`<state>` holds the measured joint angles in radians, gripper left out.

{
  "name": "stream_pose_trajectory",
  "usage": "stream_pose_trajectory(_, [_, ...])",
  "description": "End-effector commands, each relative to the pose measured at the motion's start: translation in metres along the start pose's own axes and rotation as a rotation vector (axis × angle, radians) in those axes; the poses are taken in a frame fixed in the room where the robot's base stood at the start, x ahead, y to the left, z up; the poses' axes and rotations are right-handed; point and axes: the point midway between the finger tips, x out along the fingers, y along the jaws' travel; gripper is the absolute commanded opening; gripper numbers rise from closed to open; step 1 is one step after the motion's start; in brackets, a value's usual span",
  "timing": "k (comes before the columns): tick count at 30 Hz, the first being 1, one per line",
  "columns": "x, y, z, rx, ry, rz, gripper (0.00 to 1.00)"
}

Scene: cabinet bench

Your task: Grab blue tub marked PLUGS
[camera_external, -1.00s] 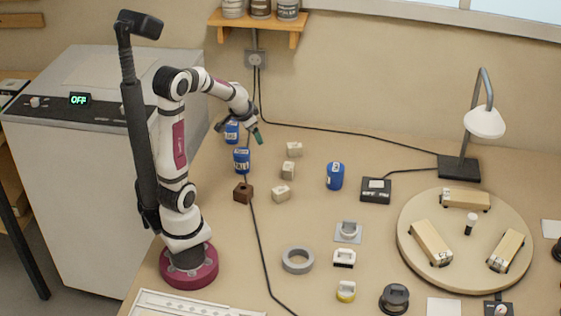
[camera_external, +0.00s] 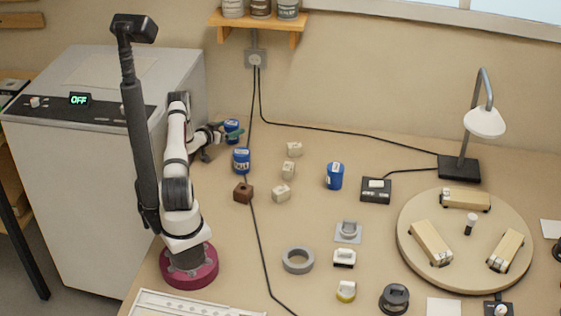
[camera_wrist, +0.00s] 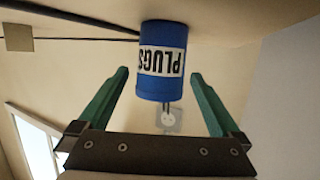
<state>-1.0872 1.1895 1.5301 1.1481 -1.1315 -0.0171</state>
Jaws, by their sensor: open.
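The blue tub marked PLUGS (camera_wrist: 162,62) shows in the wrist view between and just beyond my open fingers, its white label upside down in that picture. In the external view this tub (camera_external: 232,125) stands at the back left of the bench, near the wall. My gripper (camera_external: 228,135) is beside it, low over the bench, with green fingertips at its near side. In the wrist view my gripper (camera_wrist: 158,80) is open, one green finger on each side of the tub, with gaps between fingers and tub.
A second blue tub (camera_external: 241,160) stands just in front, and a third (camera_external: 335,176) farther right. A brown block (camera_external: 243,193) and pale blocks (camera_external: 281,194) lie nearby. A black cable (camera_external: 249,150) runs between the tubs' area and the wall socket (camera_external: 256,59).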

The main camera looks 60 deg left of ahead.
Motion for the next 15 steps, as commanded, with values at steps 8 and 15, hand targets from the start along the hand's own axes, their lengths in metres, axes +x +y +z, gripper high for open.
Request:
stream_pose_trajectory(8, [0.0165, -0.0001, -0.0001, 0.0, -0.001, -0.002, 1.0])
stream_pose_trajectory(15, [0.0162, -0.0002, -0.0002, 0.0, -0.001, -0.002, 0.68])
